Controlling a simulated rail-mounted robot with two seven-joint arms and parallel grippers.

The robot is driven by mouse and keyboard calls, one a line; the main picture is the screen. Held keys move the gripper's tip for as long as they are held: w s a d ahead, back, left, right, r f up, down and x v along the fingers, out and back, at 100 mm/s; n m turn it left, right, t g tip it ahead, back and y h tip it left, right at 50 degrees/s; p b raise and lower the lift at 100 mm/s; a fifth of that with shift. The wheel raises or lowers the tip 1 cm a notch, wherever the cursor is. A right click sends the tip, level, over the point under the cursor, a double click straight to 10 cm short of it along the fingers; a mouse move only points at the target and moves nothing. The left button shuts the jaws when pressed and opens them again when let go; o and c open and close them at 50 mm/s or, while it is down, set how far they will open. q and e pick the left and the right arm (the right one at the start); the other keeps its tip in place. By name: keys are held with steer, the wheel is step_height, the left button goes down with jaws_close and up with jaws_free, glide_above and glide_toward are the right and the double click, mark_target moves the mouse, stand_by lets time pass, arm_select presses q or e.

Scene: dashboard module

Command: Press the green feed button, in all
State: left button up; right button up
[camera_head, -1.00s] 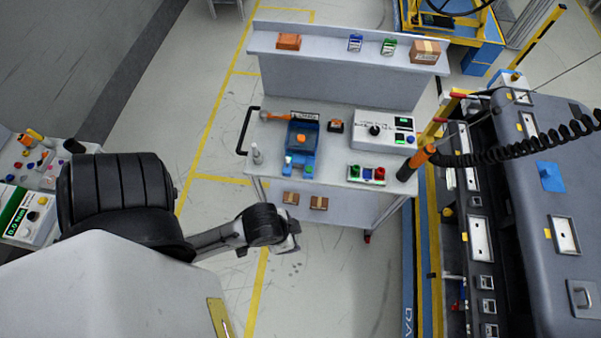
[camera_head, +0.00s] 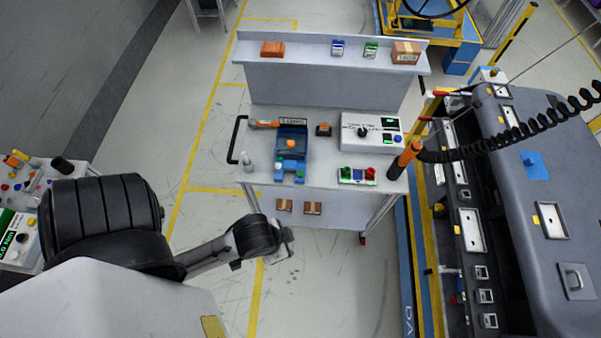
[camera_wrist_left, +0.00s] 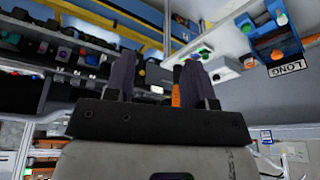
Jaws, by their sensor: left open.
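My left gripper (camera_wrist_left: 157,68) is open and empty in the left wrist view. In the head view it hangs in front of the cart, low and apart from it. My right gripper is out of view.
The cart's raised back shelf holds small boxes, including a brown carton (camera_head: 406,53). An orange-handled tool on a black coiled cable (camera_head: 510,147) hangs near the cart's right edge. A dark dashboard module (camera_head: 535,190) stands to the right. Floor in front of the cart is clear.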

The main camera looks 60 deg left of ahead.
arm_select(q)
steer(key=c, duration=0.7)
jaws_close()
steer(key=shift+a, duration=0.1)
stand_by(0.5)
